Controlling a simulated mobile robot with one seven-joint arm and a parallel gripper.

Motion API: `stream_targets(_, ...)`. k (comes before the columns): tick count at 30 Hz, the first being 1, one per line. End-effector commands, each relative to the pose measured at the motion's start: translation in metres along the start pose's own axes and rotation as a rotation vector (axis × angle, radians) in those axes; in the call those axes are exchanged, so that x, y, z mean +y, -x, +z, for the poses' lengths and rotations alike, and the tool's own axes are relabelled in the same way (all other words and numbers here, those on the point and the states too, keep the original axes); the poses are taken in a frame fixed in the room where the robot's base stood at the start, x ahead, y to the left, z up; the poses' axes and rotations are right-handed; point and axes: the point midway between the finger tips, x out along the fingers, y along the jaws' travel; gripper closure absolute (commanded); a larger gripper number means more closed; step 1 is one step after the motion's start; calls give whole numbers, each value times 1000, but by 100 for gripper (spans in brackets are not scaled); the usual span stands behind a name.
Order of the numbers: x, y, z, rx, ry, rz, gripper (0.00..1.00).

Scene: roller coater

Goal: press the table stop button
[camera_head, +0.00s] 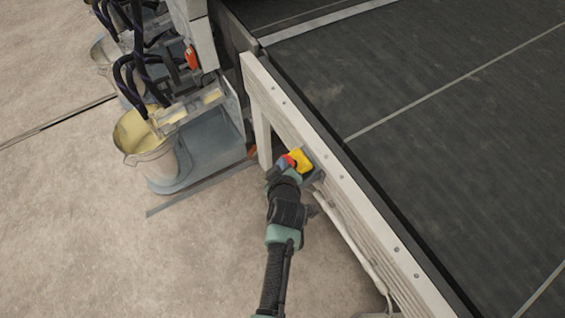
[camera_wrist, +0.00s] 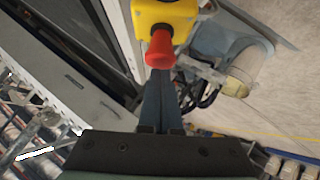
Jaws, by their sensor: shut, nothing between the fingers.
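The stop button is a red mushroom knob (camera_wrist: 160,50) on a yellow box (camera_wrist: 164,14), at the top middle of the wrist view. In the head view the yellow box (camera_head: 300,159) sits on the side rail of the table, with a bit of red beside it. My gripper (camera_wrist: 160,88) is shut and empty, its fingers pointing up at the red knob. In the wrist view the fingertips are right at the lower edge of the knob; I cannot tell whether they touch it. In the head view my wrist hides most of the knob.
The pale table rail (camera_head: 345,181) runs diagonally beside the dark conveyor belt (camera_head: 440,110). A bucket (camera_head: 152,163) of yellowish liquid stands on a grey-blue base left of the arm, with dark hoses (camera_head: 127,75) above. The floor (camera_head: 190,270) at lower left is clear.

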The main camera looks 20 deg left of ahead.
Motion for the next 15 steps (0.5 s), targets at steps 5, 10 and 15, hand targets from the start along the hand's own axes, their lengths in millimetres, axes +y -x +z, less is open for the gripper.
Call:
stream_targets(5,0,-3,4,-1,-1,1,100)
stream_targets(10,0,-3,4,-1,0,1,100)
stream_targets(15,0,-4,5,-1,-1,1,100)
